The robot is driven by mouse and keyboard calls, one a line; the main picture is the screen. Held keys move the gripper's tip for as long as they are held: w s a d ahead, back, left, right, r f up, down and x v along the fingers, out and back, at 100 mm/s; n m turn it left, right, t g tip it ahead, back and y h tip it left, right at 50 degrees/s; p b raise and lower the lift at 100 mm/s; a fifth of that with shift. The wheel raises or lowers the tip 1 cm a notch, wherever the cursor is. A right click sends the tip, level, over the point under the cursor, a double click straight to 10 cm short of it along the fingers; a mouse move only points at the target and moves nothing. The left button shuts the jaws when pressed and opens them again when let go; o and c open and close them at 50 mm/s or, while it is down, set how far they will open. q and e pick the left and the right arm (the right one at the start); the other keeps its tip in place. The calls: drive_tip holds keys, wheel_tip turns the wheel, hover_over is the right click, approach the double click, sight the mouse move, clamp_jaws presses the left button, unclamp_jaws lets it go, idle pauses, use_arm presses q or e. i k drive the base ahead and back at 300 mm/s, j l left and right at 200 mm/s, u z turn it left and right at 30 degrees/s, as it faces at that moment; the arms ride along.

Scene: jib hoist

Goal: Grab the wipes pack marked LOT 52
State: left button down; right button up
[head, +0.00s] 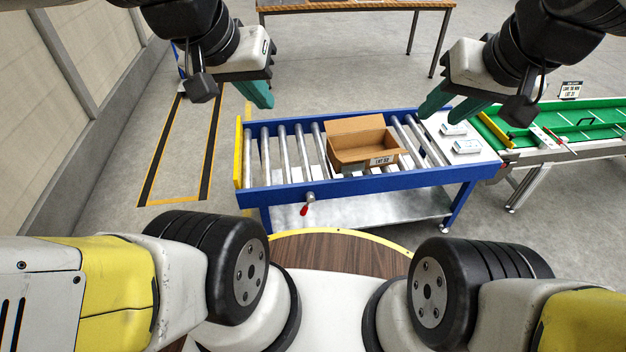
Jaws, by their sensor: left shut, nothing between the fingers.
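Two small white packs lie on the white plate (480,155) at the right end of the blue roller table. The farther pack (453,129) and the nearer pack (466,147) lie apart; their marks are too small to read. An open cardboard box (350,152) stands on the rollers, with a label that seems to read LOT 52 on its front; its floor looks empty. My left gripper (266,100) is shut and empty above the table's far left end.
The blue roller table (350,186) has a yellow end stop (239,152) and a red-tipped lever (305,209). A green conveyor (580,125) adjoins on the right, with a small sign (570,90) behind it. A wooden-topped table (355,5) stands at the back.

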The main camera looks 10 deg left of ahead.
sight(460, 128)
drive_tip(key=z, duration=0.85)
drive_tip(key=i+l+u, duration=0.1)
drive_tip(key=u, duration=0.65)
drive_tip(key=i+l+u, duration=0.35)
drive_tip(key=i+l, duration=0.15)
drive_tip(key=l, duration=0.2)
drive_tip(key=i+l+u, duration=0.2)
drive_tip(key=l, duration=0.2)
drive_tip(key=i+l+u, duration=0.15)
drive_tip(key=l, duration=0.3)
drive_tip(key=i+l, duration=0.15)
drive_tip(key=l, duration=0.2)
drive_tip(key=i+l, duration=0.15)
drive_tip(key=l, duration=0.15)
drive_tip(key=i+l, duration=0.15)
drive_tip(key=l, duration=0.2)
drive_tip(key=i+l, duration=0.15)
drive_tip(key=l, duration=0.15)
